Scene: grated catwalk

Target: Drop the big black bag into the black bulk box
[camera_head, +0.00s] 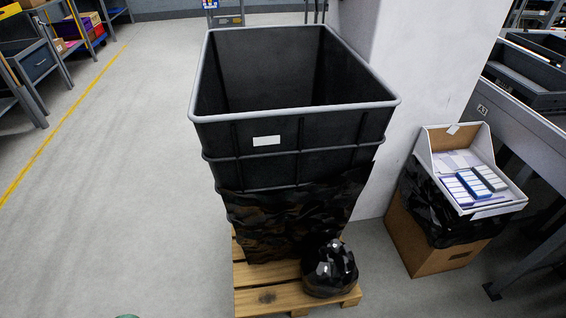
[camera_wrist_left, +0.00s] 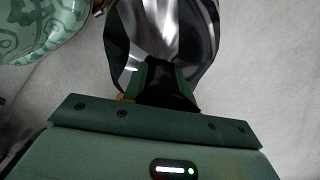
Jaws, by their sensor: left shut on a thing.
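The black bulk box (camera_head: 293,127) stands upright on a wooden pallet (camera_head: 265,299) in the middle of the head view. Its open top faces up, and the part of its inside that I see looks empty. My left gripper (camera_wrist_left: 168,78) is shut on a glossy black bag (camera_wrist_left: 168,25) in the left wrist view. The bag runs out of the top of that view, so its full size is hidden. Neither this gripper nor the held bag can be made out in the head view. My right gripper is in neither view.
A smaller tied black bag (camera_head: 330,268) sits on the pallet's front right corner. Crumpled black sheeting (camera_head: 290,222) covers the box's lower front. A white pillar (camera_head: 420,60) and a brown carton (camera_head: 425,240) with a white tray (camera_head: 507,203) stand right. The floor left is clear.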

